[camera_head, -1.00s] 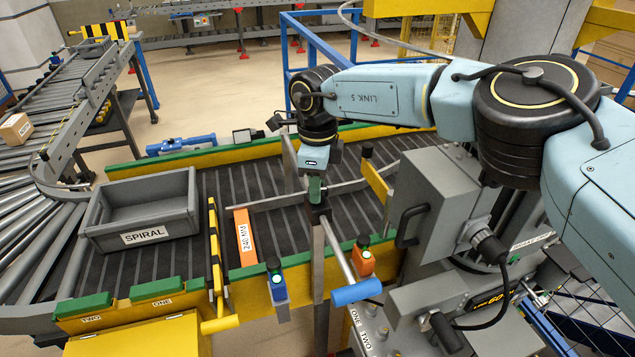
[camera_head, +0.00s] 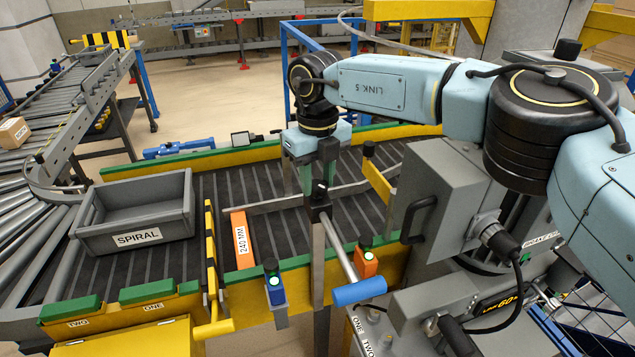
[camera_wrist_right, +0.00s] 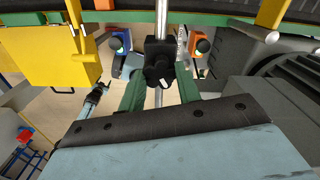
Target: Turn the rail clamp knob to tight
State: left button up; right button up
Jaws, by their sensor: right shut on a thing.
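The rail clamp knob (camera_head: 319,192) is a small black knob on top of the upright metal post at the near green and yellow rail. My right gripper (camera_head: 318,180) points down over it, with its two green fingers shut on the knob. In the right wrist view, the black knob (camera_wrist_right: 160,72) sits between the green fingers (camera_wrist_right: 160,88), and its far part is partly covered. A marking showing tight or loose is not readable. My left gripper is not in view.
A grey tote (camera_head: 135,215) labelled SPIRAL stands on the belt at left. An orange 240 MM block (camera_head: 240,240) lies beside the yellow bar. A grey cabinet (camera_head: 430,200) stands close at right.

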aim_at(318, 184)
jog(key=m+b, duration=0.1)
jog(key=m, duration=0.3)
jog(key=shift+m+b, duration=0.95)
jog(key=shift+m, duration=1.65)
jog(key=shift+r, duration=0.1)
jog(key=o, duration=1)
jog(key=shift+c, duration=0.2)
notch_tip(318, 184, up, 13)
jog(key=shift+r, duration=0.15)
